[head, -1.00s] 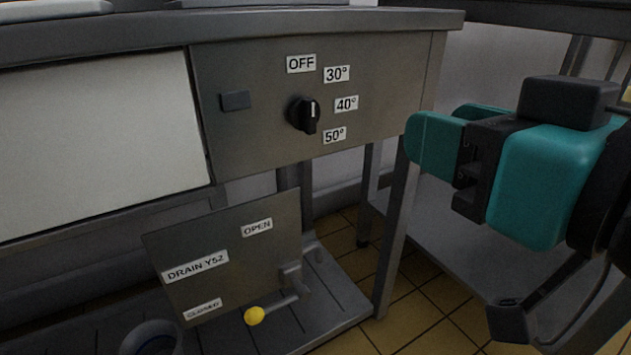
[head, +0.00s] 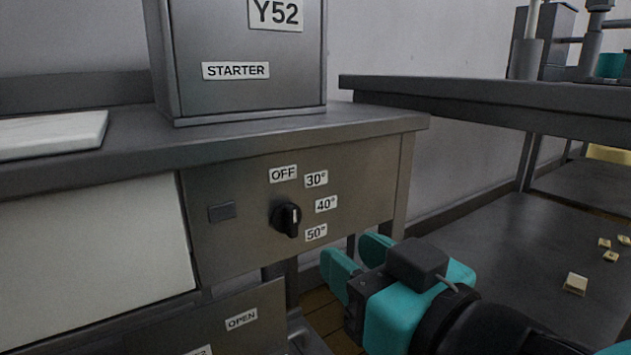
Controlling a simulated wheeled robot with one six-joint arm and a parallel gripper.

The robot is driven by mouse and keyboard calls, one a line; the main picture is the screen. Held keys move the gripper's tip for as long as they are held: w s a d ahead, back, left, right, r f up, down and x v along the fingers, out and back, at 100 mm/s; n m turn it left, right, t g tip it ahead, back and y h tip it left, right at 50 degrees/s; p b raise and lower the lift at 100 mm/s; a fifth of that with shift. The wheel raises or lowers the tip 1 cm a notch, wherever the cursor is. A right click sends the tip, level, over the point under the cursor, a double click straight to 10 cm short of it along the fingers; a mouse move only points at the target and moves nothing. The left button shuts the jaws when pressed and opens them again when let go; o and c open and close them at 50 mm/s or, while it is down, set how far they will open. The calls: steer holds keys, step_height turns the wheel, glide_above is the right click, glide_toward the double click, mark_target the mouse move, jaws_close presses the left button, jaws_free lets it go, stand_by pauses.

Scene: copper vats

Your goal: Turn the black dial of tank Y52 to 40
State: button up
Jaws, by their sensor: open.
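The black dial (head: 286,219) sits on the grey metal front panel (head: 240,240), below a box (head: 248,55) marked Y52 and STARTER. Its grip stands about upright, and its white mark points roughly up toward the OFF label (head: 283,173). The 30° label (head: 316,179), 40° label (head: 326,204) and 50° label (head: 316,233) run down its right side. My teal and black gripper (head: 355,260) is open and empty, to the lower right of the dial and apart from it. Its fingers point left toward the panel.
A dark rectangular plate (head: 221,212) sits on the panel left of the dial. The drain plate (head: 242,319) with an OPEN label is below. Another table (head: 500,98) stands at the right, above a low shelf (head: 520,240) with small pale blocks. The space before the dial looks clear.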

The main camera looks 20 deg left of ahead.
mark_target(295, 213)
steer(key=p+x, duration=0.5)
steer(key=x, duration=0.6)
steer(key=shift+w+a, duration=0.15)
steer(key=shift+w, duration=0.1)
jaws_close()
